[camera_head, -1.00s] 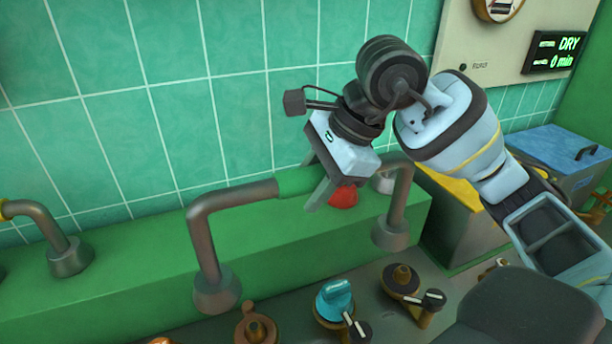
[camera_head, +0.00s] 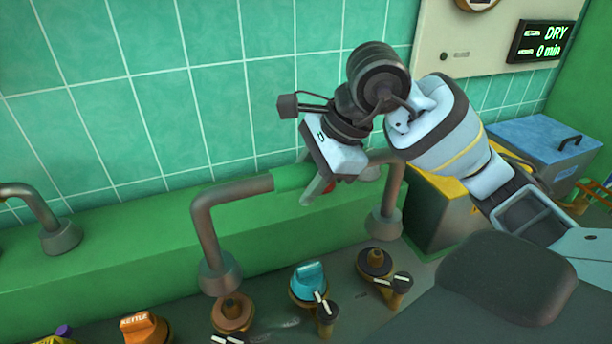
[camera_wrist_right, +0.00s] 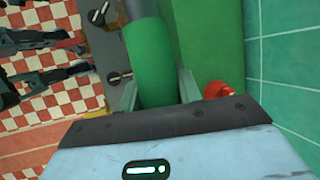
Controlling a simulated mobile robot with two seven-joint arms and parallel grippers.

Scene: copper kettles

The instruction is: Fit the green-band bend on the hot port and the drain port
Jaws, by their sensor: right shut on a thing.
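The green-band bend (camera_head: 206,225) is a grey metal pipe. One leg stands upright in a round collar (camera_head: 220,274) on the left, and its top run goes right to a green band (camera_head: 292,179). Another upright leg (camera_head: 393,190) stands in a collar on the right, beyond the gripper. My right gripper (camera_head: 312,176) is shut on the green band, which shows between its fingers in the right wrist view (camera_wrist_right: 150,65). I cannot tell which port is which, or how fully the legs sit.
A green ledge (camera_head: 120,255) runs along the tiled wall. Another grey pipe (camera_head: 35,205) stands at the left. A red part (camera_wrist_right: 218,90) is close beside the gripper. Knobs, including a teal one (camera_head: 308,279), line the front. A blue box (camera_head: 545,145) is at the right.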

